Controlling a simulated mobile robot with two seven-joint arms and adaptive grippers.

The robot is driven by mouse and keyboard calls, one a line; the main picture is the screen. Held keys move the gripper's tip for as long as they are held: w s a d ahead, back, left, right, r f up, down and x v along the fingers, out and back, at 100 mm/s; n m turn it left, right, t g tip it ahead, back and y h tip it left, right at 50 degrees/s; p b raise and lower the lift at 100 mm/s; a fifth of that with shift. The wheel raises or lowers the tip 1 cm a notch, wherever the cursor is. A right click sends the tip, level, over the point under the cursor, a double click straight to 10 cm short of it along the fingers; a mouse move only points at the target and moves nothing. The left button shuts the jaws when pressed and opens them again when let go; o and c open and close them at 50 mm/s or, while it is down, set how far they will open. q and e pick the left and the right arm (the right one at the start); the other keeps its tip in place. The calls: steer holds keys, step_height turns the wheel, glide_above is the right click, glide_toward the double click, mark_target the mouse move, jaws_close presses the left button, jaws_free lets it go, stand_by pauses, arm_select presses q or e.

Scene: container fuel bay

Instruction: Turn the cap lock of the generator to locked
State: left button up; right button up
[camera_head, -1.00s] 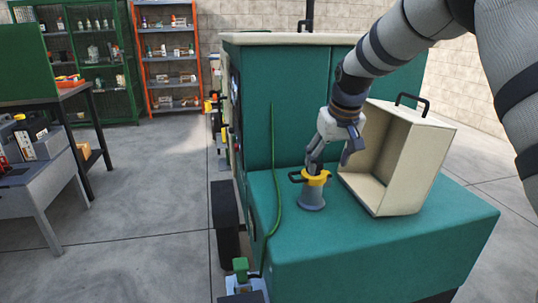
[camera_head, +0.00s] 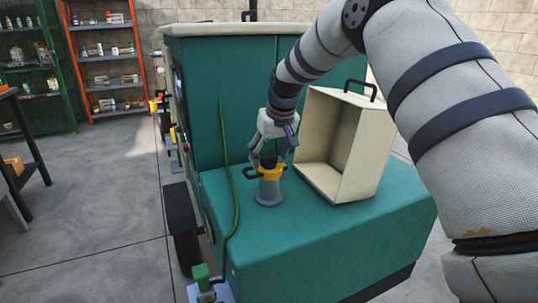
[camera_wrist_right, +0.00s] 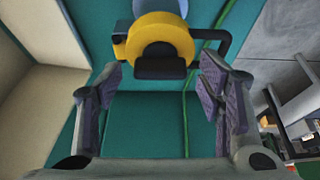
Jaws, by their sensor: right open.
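The generator (camera_head: 320,235) is a teal block with a flat lower deck. On the deck stands a grey filler neck (camera_head: 269,195) with a yellow cap lock (camera_head: 270,174) on top. A dark handle sticks out to the cap's left in the head view. In the wrist view the yellow cap (camera_wrist_right: 160,32) shows at the top, with a black bent handle on its right. My right gripper (camera_head: 271,157) is close above the cap, its fingers apart. In the wrist view the gripper (camera_wrist_right: 160,75) has empty space between its fingers. My left gripper is not in view.
A cream open-fronted box (camera_head: 350,145) with a black handle stands on the deck, close right of my gripper. A green cable (camera_head: 231,180) runs down to the left of the neck. Shelves (camera_head: 105,60) stand at the back left.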

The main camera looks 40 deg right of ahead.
steer(key=shift+c, duration=0.3)
steer(key=c, duration=1.1)
